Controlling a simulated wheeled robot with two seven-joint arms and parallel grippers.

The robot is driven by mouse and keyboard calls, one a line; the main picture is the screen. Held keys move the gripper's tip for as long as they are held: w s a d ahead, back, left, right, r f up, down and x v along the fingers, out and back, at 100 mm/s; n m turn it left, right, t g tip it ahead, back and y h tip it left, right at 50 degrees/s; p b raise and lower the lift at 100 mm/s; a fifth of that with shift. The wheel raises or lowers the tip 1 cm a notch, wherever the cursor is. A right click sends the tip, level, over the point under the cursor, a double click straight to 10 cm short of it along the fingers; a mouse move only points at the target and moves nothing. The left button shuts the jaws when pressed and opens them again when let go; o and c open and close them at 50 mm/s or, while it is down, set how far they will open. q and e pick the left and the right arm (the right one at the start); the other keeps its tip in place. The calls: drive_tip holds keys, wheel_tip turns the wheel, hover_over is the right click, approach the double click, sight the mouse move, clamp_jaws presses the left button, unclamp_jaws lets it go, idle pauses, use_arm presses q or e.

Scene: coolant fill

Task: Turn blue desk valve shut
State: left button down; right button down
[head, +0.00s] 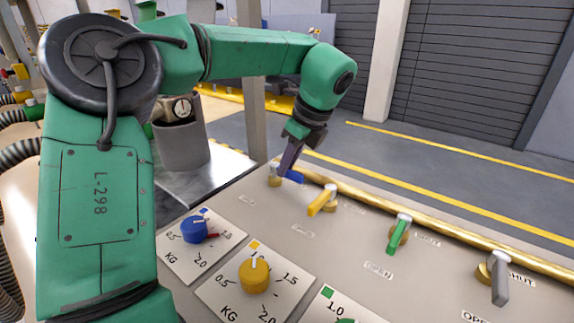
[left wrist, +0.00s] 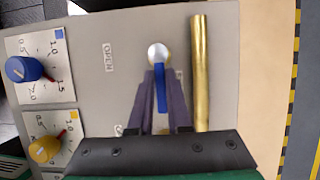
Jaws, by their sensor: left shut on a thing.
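The blue desk valve has a blue lever handle (head: 293,176) under a pale round cap (head: 275,168), at the far left end of the valve row in the head view. My left gripper (head: 288,166) reaches down to it and is shut on the lever. In the left wrist view the blue lever (left wrist: 161,92) lies between the two dark fingers (left wrist: 161,80), running roughly parallel to the brass pipe. The OPEN label (left wrist: 108,57) is left of the pale cap (left wrist: 158,53). Another label is mostly hidden by the gripper. My right gripper is not in view.
Yellow (head: 322,200), green (head: 398,235) and grey (head: 500,282) valve levers stand along the desk. A brass pipe (head: 430,229) runs behind them. Blue (head: 195,229) and yellow (head: 254,276) dials sit on white cards in front. A post stands behind my left arm.

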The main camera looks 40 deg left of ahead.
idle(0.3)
use_arm(q)
drive_tip(key=c, duration=0.9)
unclamp_jaws()
drive_tip(key=shift+o, duration=0.2)
drive_tip(key=p+v, duration=0.4)
drive_tip(key=v, duration=1)
drive_tip(key=shift+d+r+p, duration=0.2)
drive_tip(key=shift+r+p, duration=0.05)
drive_tip(key=shift+p, duration=0.15)
